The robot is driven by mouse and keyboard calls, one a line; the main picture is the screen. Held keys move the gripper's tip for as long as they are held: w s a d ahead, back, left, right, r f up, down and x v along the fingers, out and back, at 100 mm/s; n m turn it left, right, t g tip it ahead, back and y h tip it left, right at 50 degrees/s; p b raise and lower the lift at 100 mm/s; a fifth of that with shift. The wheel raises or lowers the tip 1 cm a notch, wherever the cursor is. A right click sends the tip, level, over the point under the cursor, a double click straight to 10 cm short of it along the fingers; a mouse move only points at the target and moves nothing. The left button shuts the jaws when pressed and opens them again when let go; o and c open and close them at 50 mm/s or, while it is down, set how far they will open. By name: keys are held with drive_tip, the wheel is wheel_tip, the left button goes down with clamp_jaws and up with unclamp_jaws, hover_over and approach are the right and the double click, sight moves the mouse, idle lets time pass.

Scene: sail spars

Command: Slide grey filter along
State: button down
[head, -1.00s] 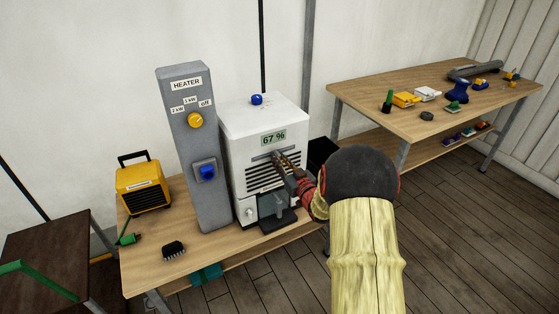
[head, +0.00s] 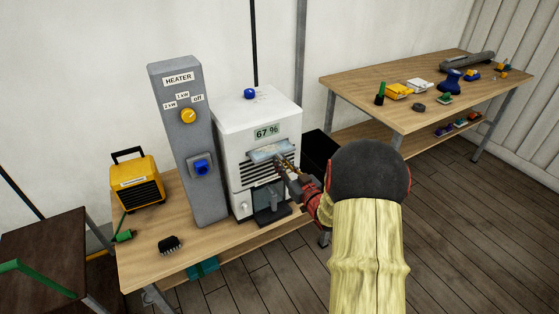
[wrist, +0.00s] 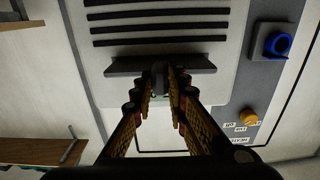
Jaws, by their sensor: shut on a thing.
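The white machine (head: 232,160) with a "67 %" display stands on the near bench. A pale grey-blue panel, apparently the grey filter (head: 266,150), sticks out of its front just below the display, above the dark slats. In the wrist view the filter shows as a dark grey front bar (wrist: 195,64) beside the slats. My gripper (head: 284,168) is in front of the machine. Its fingers (wrist: 159,78) are closed on a small tab at the middle of the bar. The tab is mostly hidden between the fingertips.
A grey heater column (head: 190,140) with a yellow knob and blue plug stands left of the machine. A yellow heater (head: 137,183) and a small black part (head: 169,244) share the bench (head: 145,270). A second table (head: 400,115) with small items stands behind right.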

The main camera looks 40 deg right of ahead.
drive_tip(key=p+v, duration=0.1)
drive_tip(key=v, duration=0.5)
drive_tip(key=shift+s+f, duration=0.15)
drive_tip(key=shift+s, duration=0.05)
drive_tip(key=c, duration=1.7)
unclamp_jaws()
drive_tip(key=v, duration=1.2)
drive_tip(key=shift+w+d, duration=0.1)
drive_tip(key=shift+w, duration=0.05)
